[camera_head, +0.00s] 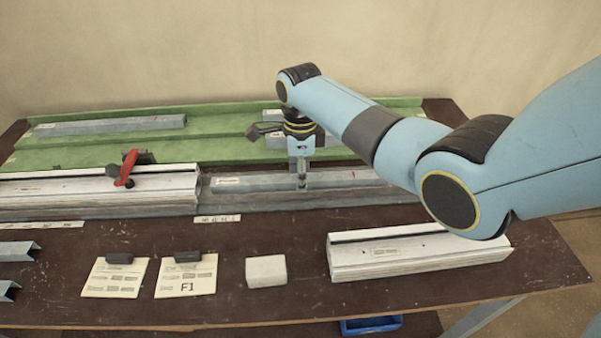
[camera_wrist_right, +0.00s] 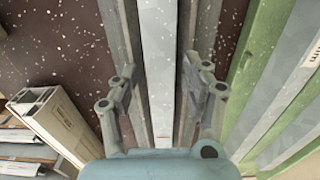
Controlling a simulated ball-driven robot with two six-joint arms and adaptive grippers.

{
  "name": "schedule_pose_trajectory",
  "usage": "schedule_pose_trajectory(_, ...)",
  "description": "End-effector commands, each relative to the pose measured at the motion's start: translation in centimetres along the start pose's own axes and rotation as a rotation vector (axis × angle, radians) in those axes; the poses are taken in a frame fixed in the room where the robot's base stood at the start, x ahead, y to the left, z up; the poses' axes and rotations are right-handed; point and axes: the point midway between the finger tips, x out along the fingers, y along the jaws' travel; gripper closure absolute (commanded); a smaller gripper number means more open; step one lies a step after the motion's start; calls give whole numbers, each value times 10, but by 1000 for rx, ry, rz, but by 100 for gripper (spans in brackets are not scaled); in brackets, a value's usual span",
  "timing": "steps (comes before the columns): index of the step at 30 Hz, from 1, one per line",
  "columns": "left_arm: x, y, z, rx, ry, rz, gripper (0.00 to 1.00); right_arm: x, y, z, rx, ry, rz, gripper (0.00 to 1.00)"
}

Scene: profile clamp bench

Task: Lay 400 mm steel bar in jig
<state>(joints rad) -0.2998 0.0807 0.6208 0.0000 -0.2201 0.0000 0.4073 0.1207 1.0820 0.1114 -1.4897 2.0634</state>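A grey steel bar (camera_head: 255,182) with a pale label and a red mark lies lengthwise in the grey jig (camera_head: 270,203) on the bench. Its length cannot be read. My right gripper (camera_head: 302,183) points down over the bar's middle. In the right wrist view the right gripper (camera_wrist_right: 166,75) is open, with one finger on each side of the bar (camera_wrist_right: 160,60) and visible gaps between fingers and bar. The left gripper is not in view.
A white profile with a red clamp lever (camera_head: 125,170) adjoins the jig at left. A green rack (camera_head: 80,148) behind holds more grey bars (camera_head: 110,125). In front are a white profile (camera_head: 420,252), a white block (camera_head: 266,271) and paper cards (camera_head: 115,280) with dark blocks.

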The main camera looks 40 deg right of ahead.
Motion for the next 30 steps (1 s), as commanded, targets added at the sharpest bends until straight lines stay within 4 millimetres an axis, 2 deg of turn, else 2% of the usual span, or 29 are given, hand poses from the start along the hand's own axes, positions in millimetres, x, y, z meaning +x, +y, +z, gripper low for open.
schedule_pose_trajectory(7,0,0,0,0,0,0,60,0,1,-1,0,1,1,48)
schedule_pose_trajectory(11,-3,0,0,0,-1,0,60,-10,0,-1,0,1,0,48)
schedule_pose_trajectory(24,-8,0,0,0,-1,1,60,-102,-1,0,0,-1,-2,48)
schedule_pose_trajectory(30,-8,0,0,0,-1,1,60,-123,0,0,0,0,0,48)
